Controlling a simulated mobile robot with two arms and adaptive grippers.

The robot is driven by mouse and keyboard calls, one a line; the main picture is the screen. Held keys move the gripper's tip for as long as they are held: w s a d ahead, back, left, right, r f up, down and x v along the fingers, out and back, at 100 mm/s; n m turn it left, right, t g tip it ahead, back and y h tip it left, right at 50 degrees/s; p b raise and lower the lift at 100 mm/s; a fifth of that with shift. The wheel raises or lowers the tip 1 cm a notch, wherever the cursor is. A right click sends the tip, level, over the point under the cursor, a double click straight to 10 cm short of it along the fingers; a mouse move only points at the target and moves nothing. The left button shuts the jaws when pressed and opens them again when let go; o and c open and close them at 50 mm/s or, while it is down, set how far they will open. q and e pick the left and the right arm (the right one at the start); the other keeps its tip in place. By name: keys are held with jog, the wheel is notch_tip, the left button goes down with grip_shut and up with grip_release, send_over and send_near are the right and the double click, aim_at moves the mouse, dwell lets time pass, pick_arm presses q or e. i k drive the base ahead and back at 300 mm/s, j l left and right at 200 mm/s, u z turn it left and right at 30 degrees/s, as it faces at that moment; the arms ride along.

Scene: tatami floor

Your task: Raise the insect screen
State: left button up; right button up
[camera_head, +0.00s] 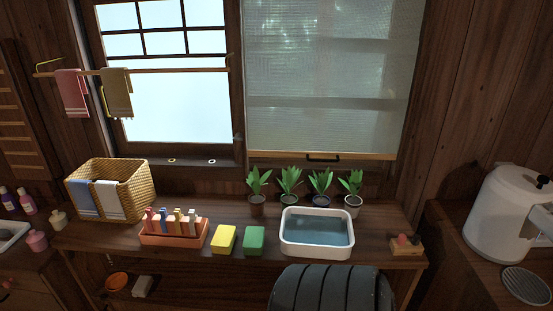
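The insect screen (330,80) is a grey-green, translucent mesh panel over the right half of the window. It hangs down to a light wooden bottom bar (370,155) just above the sill. A small dark handle (322,157) sits at the middle of that bar. The top of the screen is cut off by the picture edge. Neither my left nor my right gripper is in view, and nothing touches the handle.
Potted plants (290,182) stand below the screen, behind a white water basin (317,250). The counter (385,220) also holds a wicker basket (145,180), a red rack (172,238), and yellow (224,239) and green (254,240) sponges. A towel rail (170,70) crosses the left pane.

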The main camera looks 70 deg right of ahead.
aim_at(327, 157)
jog(key=z, duration=1.95)
